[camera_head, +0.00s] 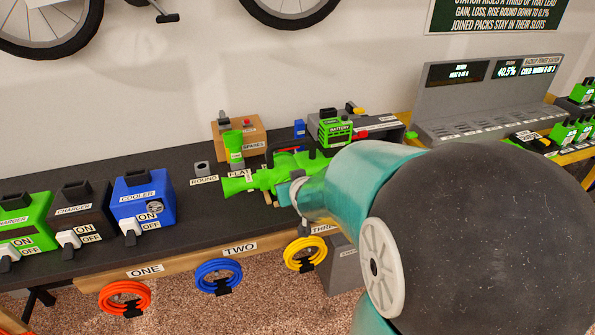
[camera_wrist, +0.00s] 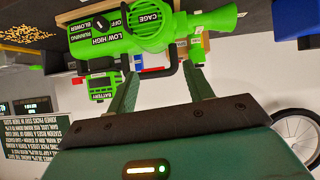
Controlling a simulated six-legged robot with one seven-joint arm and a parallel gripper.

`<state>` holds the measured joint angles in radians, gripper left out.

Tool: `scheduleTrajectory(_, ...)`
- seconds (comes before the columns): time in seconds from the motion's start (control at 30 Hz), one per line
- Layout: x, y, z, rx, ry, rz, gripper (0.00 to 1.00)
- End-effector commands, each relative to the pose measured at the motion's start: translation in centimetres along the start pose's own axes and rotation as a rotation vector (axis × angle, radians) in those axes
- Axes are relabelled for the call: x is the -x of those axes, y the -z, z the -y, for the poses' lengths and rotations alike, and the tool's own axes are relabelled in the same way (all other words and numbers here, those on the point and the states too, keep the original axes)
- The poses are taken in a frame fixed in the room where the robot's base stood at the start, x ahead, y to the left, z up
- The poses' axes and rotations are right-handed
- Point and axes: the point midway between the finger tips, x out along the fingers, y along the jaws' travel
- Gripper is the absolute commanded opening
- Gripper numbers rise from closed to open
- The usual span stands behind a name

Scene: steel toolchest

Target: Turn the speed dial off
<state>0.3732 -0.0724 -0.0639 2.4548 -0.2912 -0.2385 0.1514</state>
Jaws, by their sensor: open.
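The green leaf blower (camera_head: 262,180) lies on the dark bench in the head view. It fills the top of the wrist view (camera_wrist: 150,32), upside down, with LOW, HIGH, OFF, RUNNING, BLOWER and CAGE labels. The small dark speed dial (camera_wrist: 100,23) appears beside the LOW, HIGH and OFF labels; its setting is too small to read. My gripper (camera_wrist: 160,80) is open, its two fingers apart near the blower's black handle (camera_wrist: 166,64); I cannot tell whether they touch it. In the head view my gripper (camera_head: 297,187) is at the blower, largely hidden by my arm.
A green battery (camera_head: 336,131) sits behind the blower. A blue cooler (camera_head: 140,197) and chargers (camera_head: 83,210) with switches stand at left. Orange, blue and yellow coils (camera_head: 218,276) hang on the bench front. A grey power station (camera_head: 490,95) is at back right.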

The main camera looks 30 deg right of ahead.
Motion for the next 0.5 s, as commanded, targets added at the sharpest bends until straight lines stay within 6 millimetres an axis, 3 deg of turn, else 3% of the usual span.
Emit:
scheduleTrajectory(0.03, -1.6, -0.9, -1.4, -0.014, -0.009, -0.022, 0.52)
scheduleTrajectory(0.2, -5.3, -3.0, -5.0, -0.054, -0.005, -0.143, 0.52)
scheduleTrajectory(0.5, -8.3, -9.1, -10.5, -0.167, 0.048, -0.36, 0.52)
